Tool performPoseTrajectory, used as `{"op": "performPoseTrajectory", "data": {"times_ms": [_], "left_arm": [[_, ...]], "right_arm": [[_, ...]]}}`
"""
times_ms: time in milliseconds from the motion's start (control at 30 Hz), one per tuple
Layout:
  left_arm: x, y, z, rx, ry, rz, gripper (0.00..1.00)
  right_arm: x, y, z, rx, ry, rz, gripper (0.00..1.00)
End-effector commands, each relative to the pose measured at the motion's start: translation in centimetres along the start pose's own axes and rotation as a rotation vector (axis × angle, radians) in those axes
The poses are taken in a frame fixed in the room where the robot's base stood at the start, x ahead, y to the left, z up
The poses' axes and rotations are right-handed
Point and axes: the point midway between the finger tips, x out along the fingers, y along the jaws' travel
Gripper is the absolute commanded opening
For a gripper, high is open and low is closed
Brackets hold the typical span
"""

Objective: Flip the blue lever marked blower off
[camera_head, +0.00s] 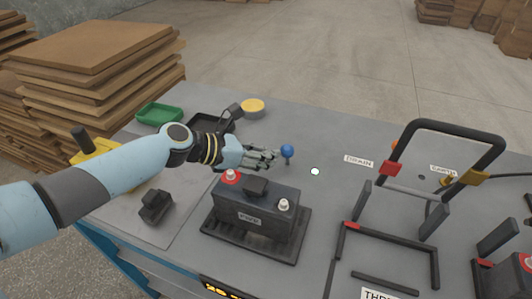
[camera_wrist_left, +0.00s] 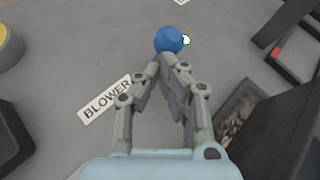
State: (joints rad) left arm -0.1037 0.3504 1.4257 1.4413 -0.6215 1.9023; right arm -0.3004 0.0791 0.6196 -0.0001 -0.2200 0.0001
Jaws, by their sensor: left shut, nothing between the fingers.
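The blue lever (camera_head: 287,152) has a round blue knob on a short stem and stands on the grey table top. In the left wrist view its knob (camera_wrist_left: 169,39) is just beyond my fingertips, and the stem is hidden. A white label reading BLOWER (camera_wrist_left: 104,98) lies beside my fingers. My left gripper (camera_head: 276,157) is shut and empty, with its fingertips close to the left side of the knob. I cannot tell if they touch it. My right gripper is not in view.
A black box with knobs (camera_head: 254,219) stands just in front of my left gripper. A black frame (camera_head: 452,131) with red and yellow clamps stands to the right. A green tray (camera_head: 158,113) and a yellow round lid (camera_head: 252,105) are behind. Bare table lies right of the lever.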

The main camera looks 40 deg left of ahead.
Motion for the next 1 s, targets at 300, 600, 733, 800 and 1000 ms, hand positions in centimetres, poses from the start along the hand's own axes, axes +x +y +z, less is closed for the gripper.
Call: {"op": "performPoseTrajectory", "data": {"times_ms": [300,600,733,800,1000], "left_arm": [[0.0,0.6,1.7,-0.084,0.089,-0.037,0.0],[0.8,1.6,2.3,-0.12,0.128,-0.053,0.0],[1.2,2.0,2.5,-0.12,0.128,-0.054,0.0],[1.3,2.2,2.6,-0.12,0.128,-0.054,0.0],[1.5,2.4,2.7,-0.119,0.128,-0.054,0.0]], "right_arm": [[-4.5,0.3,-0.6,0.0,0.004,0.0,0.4],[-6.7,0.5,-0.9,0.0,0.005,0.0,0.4],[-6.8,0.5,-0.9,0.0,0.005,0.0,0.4],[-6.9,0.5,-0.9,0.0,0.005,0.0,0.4],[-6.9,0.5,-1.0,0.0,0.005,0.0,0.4]]}}
